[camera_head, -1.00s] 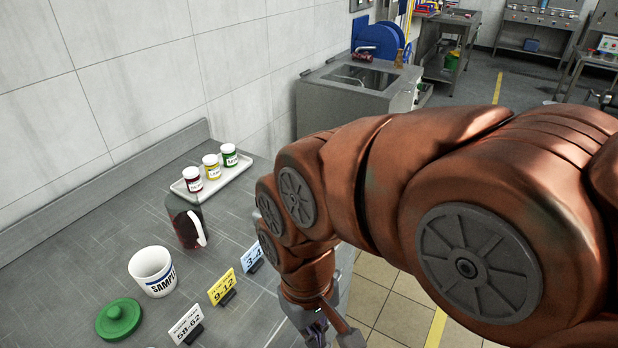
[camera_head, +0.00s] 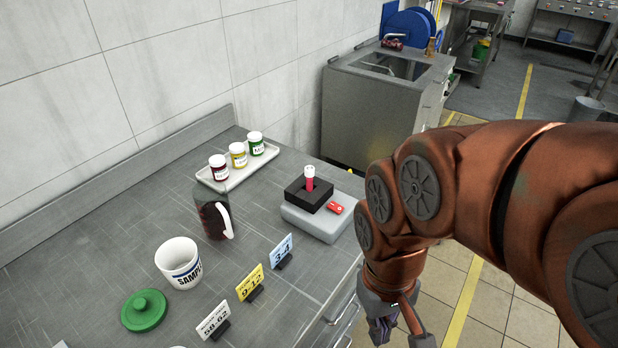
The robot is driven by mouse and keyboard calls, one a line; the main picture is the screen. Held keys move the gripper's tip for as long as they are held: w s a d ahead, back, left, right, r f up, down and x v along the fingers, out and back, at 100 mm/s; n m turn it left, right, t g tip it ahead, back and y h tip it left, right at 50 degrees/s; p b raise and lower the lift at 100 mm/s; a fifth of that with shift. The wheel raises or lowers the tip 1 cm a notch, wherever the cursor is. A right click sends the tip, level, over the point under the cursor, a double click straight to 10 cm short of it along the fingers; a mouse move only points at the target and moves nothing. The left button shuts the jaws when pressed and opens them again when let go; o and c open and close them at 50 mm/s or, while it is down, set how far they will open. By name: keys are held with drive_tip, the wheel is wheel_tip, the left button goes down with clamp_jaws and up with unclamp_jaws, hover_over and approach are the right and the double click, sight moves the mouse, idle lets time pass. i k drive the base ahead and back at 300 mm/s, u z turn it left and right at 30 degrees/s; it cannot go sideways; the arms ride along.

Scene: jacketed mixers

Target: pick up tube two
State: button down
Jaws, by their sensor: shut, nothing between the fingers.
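A red tube with a white top (camera_head: 309,179) stands upright in a black block (camera_head: 298,197) on a pale grey box (camera_head: 299,222), towards the right end of the counter. I cannot read a number on it, so I cannot tell whether it is tube two. My gripper (camera_head: 400,338) is shut and empty, low in the picture, to the right of the counter's front edge and well apart from the tube. Its fingertips are partly cut off by the bottom edge.
A small red piece (camera_head: 334,208) lies beside the black block. A dark jug (camera_head: 212,215), a white sample mug (camera_head: 179,263), a green lid (camera_head: 144,311), a tray (camera_head: 242,177) of small jars and several number cards (camera_head: 250,282) occupy the counter (camera_head: 90,265).

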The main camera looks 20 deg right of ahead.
sight(309, 170)
drive_tip(key=u, duration=3)
drive_tip(key=k, duration=1.05)
drive_tip(key=z, duration=1.1)
drive_tip(key=i, duration=0.5)
